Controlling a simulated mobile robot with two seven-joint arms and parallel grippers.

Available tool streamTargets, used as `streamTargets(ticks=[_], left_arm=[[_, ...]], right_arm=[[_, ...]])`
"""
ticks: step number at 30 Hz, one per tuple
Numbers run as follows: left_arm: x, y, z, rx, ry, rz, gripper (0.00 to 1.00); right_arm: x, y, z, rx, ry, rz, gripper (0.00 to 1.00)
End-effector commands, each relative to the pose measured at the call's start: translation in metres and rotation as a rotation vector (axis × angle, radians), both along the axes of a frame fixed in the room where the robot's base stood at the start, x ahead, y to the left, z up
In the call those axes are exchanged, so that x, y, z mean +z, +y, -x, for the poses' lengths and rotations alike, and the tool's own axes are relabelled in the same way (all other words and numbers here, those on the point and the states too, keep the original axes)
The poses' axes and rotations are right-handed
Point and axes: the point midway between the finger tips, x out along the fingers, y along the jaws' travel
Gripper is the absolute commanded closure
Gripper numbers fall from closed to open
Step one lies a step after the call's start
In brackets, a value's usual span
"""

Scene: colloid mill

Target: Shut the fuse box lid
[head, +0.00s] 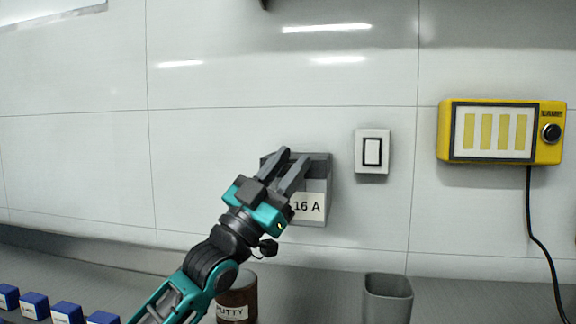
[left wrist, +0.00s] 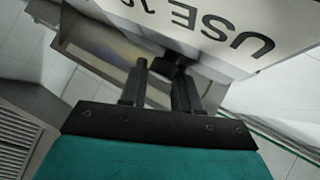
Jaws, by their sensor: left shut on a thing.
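The grey fuse box (head: 321,190) is on the tiled wall in the middle of the head view, with a white label reading "16 A" on its front. The left wrist view shows the label panel (left wrist: 215,25) upside down and close by. My left gripper (head: 295,156) reaches up to the box's top part and covers its left side. In the left wrist view the gripper (left wrist: 160,68) is shut on a small dark part of the lid at the panel's edge. How far the lid stands open is hard to tell. My right gripper is out of view.
A white wall switch (head: 372,152) is just right of the box. A yellow device (head: 545,148) with a black cable hangs farther right. Below stand a brown putty can (head: 235,295), a grey bin (head: 388,295) and several blue blocks (head: 35,304).

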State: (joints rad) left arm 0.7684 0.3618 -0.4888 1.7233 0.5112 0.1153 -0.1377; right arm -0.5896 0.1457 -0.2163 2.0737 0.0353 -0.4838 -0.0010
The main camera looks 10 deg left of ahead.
Motion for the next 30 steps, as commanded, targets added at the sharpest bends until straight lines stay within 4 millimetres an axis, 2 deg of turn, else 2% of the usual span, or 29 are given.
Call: streamTargets(ticks=[1, 2, 7, 18, 22, 26, 30], left_arm=[[-0.016, -0.003, -0.006, 0.002, 0.037, -0.015, 1.00], [-0.016, -0.003, -0.006, 0.002, 0.037, -0.015, 0.67], [-0.016, -0.002, -0.006, 0.002, 0.037, -0.015, 0.51], [-0.015, -0.001, -0.007, 0.004, 0.037, -0.012, 0.51], [-0.007, -0.001, -0.006, 0.004, 0.034, -0.011, 0.51], [0.016, -0.001, -0.005, 0.004, 0.028, -0.010, 0.51], [0.052, -0.001, -0.003, 0.003, 0.018, -0.008, 0.51]], right_arm=[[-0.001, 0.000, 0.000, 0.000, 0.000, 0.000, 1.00], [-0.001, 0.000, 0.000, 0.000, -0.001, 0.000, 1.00], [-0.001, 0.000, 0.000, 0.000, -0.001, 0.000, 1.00], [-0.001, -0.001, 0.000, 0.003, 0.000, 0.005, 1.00], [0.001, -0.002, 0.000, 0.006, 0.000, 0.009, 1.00], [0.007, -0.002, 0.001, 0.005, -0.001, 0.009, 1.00], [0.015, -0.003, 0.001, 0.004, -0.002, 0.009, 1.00]])
